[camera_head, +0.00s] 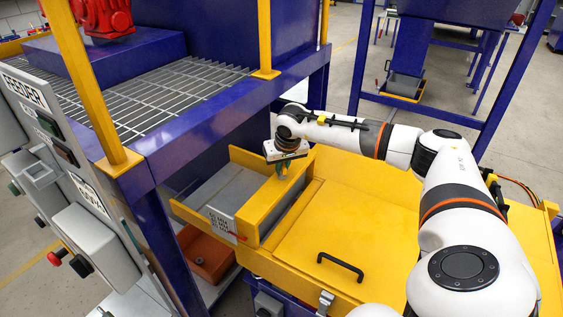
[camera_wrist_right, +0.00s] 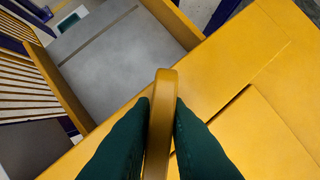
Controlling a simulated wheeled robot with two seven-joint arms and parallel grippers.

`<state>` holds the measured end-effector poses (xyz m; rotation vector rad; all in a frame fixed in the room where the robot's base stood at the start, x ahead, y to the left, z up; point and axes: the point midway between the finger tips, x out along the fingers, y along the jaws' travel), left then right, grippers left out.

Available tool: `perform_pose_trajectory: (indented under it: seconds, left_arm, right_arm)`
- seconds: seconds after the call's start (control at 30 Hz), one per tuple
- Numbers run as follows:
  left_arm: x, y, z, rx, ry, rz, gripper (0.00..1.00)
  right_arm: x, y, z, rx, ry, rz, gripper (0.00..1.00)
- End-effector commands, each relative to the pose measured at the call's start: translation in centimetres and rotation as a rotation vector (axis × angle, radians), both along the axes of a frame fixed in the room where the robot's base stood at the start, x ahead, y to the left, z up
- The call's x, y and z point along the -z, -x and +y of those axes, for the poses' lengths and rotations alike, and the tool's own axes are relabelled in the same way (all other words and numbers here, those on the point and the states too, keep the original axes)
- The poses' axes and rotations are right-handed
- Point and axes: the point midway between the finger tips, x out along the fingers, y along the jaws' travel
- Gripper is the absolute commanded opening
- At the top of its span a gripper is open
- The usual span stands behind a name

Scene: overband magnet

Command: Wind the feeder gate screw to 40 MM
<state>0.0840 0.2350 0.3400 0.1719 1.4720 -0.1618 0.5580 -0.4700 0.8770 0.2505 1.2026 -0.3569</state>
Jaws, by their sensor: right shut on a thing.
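The yellow feeder gate housing (camera_head: 268,208) stands in the middle of the head view, with a grey chute (camera_head: 208,192) on its left. A white scale plate (camera_head: 222,222) with MM marks is on its front left, with a red pointer (camera_head: 238,236) by it; the marks are too small to read surely. My right gripper (camera_head: 282,174) points down over the housing. In the right wrist view, its dark green fingers are shut on a rounded yellow bar (camera_wrist_right: 162,105), apparently the screw's handle. The screw itself is hidden. My left gripper is out of view.
A yellow lid with a black handle (camera_head: 340,266) lies right of the gate. A grey control panel (camera_head: 80,190) marked FEEDER and blue framing with a grating (camera_head: 160,95) stand on the left. An orange-brown tray (camera_head: 205,254) sits below the chute.

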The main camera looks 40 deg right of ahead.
Motion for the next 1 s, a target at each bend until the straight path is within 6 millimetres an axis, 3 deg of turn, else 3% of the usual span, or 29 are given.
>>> perform_pose_trajectory:
  seconds: [0.23,0.6,0.87,0.9,1.0]
  left_arm:
    - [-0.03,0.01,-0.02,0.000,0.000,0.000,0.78]
    - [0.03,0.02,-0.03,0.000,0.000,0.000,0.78]
    - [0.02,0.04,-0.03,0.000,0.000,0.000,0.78]
    - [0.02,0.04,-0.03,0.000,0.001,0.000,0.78]
    - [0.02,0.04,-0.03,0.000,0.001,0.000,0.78]
  right_arm:
    - [-0.05,-0.01,-0.08,-0.025,0.001,0.000,0.00]
    - [0.01,-0.01,-0.08,-0.392,0.000,-0.001,0.00]
    - [-0.03,-0.03,-0.06,-0.416,0.001,-0.001,0.00]
    - [-0.03,-0.02,-0.05,-0.416,0.001,-0.001,0.18]
    - [-0.03,-0.03,-0.04,-0.415,0.001,-0.001,0.34]
